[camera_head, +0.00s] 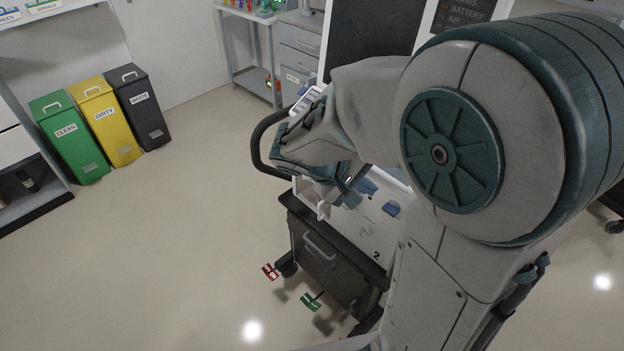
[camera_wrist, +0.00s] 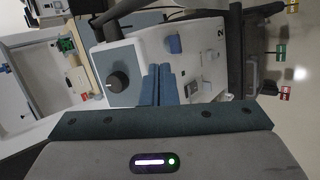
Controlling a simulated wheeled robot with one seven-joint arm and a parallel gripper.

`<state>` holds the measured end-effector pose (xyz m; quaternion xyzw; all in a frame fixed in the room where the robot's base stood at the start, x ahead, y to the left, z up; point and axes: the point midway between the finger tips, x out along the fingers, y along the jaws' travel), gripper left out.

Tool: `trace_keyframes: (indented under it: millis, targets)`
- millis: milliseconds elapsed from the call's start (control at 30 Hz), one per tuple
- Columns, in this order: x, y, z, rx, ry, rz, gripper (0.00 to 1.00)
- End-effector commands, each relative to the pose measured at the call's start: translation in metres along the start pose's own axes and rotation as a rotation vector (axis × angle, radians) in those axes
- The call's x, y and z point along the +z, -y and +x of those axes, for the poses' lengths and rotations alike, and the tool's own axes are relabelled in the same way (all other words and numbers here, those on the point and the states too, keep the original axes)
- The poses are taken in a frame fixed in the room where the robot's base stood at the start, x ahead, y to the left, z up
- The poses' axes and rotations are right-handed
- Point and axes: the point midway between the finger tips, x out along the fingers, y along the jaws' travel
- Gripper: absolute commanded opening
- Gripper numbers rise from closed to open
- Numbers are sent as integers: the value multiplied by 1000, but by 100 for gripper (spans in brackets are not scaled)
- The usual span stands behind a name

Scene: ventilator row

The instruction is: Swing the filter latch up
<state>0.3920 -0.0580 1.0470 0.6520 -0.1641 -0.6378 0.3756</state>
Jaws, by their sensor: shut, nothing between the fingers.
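The white ventilator panel (camera_head: 366,229) carries the number 2 and stands on a dark cart; it also shows in the wrist view (camera_wrist: 204,62). A blue block-like part (camera_head: 391,209) sits on the panel's right side, and in the wrist view it is near the top (camera_wrist: 174,44). I cannot tell which of these is the filter latch. My gripper (camera_wrist: 157,84) is shut and empty, its blue fingers together over the panel. In the head view my gripper (camera_head: 346,195) is partly hidden by my arm.
A black knob (camera_wrist: 118,82) stands left of my fingers in the wrist view. A black curved handle (camera_head: 259,148) sticks out on the cart's left. Red (camera_head: 270,271) and green (camera_head: 311,301) tags stand low at the cart's front. Bins (camera_head: 105,115) are far left; the floor between is clear.

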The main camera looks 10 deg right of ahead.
Motion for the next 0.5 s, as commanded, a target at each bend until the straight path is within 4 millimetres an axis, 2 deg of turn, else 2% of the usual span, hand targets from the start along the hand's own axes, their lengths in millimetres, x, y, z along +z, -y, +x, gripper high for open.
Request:
trace_keyframes:
  millis: [33,200,267,400,500]
  targets:
    - [-17,18,18,69,-5,-46,0]
    - [-76,48,43,318,-80,-169,0]
    - [-98,63,50,404,-122,-212,0]
    - [-148,106,57,579,-249,-307,0]
    - [-176,134,60,672,-338,-359,0]
